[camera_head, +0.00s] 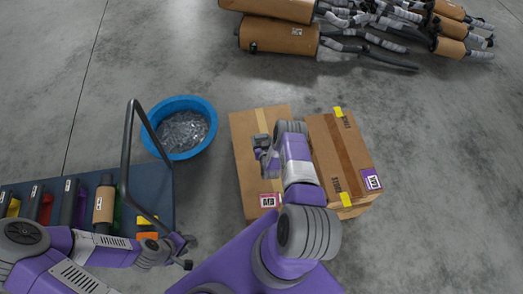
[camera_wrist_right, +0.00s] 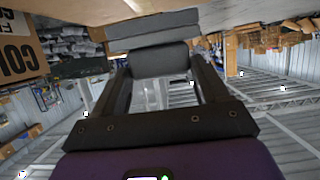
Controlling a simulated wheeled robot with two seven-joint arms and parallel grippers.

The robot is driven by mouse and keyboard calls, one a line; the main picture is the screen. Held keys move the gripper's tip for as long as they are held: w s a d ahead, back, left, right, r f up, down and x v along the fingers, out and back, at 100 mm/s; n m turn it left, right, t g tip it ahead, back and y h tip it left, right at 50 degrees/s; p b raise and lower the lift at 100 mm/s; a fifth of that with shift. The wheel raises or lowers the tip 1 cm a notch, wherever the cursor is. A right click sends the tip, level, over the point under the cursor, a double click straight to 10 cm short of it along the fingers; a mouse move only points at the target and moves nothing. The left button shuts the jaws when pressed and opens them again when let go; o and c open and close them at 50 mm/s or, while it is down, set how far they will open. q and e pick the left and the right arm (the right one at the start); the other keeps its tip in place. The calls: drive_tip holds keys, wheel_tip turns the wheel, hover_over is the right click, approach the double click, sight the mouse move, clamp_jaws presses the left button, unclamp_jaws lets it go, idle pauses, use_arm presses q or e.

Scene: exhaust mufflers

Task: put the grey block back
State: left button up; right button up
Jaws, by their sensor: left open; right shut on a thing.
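My right gripper (camera_head: 266,158) is over the left cardboard box (camera_head: 245,185). In the right wrist view the right gripper (camera_wrist_right: 162,70) is shut on the grey block (camera_wrist_right: 160,58), a dark grey piece between its fingers. The grey block also shows small in the head view (camera_head: 262,141), partly hidden by the gripper. Whether it touches the box is hard to tell. My left gripper (camera_head: 181,250) is open and empty, beside the right end of the dark blue cart.
A second cardboard box (camera_head: 340,158) stands right of the first. A blue bucket (camera_head: 148,143) with clear contents is to the left. The cart (camera_head: 153,185) with a tall handle (camera_head: 128,150) carries several parts. Wrapped mufflers (camera_head: 278,36) lie at the back. Floor at right is free.

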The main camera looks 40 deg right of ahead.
wheel_tip(320, 180, down, 8)
drive_tip(key=b, duration=0.3)
drive_tip(key=shift+r, duration=0.35)
drive_tip(key=o, duration=1.1)
